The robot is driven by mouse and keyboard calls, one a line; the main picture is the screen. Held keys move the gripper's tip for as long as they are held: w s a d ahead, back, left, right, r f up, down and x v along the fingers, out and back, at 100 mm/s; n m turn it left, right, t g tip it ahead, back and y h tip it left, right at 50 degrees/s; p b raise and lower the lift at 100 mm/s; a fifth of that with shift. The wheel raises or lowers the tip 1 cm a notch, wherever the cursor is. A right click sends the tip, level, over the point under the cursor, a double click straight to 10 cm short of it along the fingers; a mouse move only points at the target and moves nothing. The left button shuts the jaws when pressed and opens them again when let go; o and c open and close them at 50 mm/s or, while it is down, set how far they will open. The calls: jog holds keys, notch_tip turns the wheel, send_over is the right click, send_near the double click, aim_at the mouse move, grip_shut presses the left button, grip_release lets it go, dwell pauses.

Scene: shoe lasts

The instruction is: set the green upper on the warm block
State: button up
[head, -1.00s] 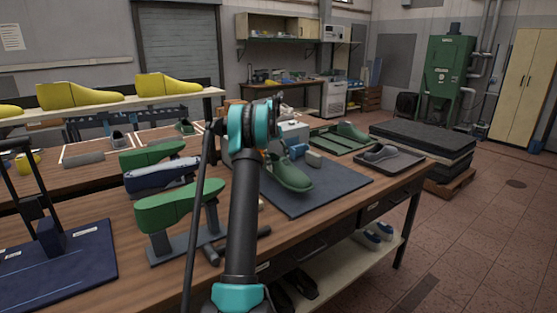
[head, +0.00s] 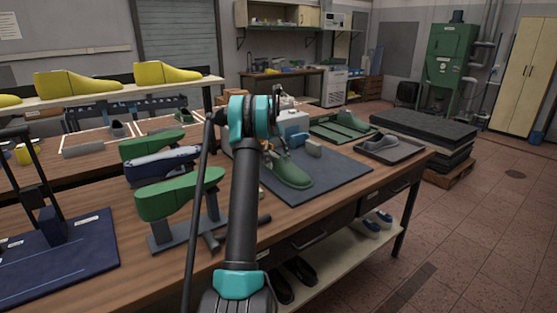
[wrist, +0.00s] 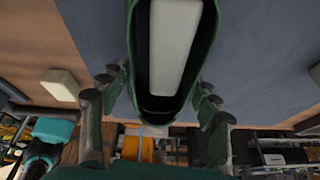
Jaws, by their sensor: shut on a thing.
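The green upper (head: 291,172) is over the blue-grey mat (head: 335,175), toe toward the front right; I cannot tell whether it touches the mat. In the wrist view the upper (wrist: 193,105) hangs between the fingers of my gripper (wrist: 160,105), its opening toward the camera and a pale surface showing inside. My gripper is shut on it; in the head view my arm mostly hides the fingers. I cannot tell which object is the warm block.
A grey shoe (head: 379,142) sits on a dark tray (head: 408,153) at right. Green lasts on stands (head: 180,193) are left of my arm. The mat's front right is clear.

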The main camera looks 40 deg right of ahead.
jog(key=shift+f, duration=0.15)
dwell(0.5)
jog(key=o, duration=1.3)
jog(key=v, duration=1.2)
jog(key=shift+s, duration=0.1)
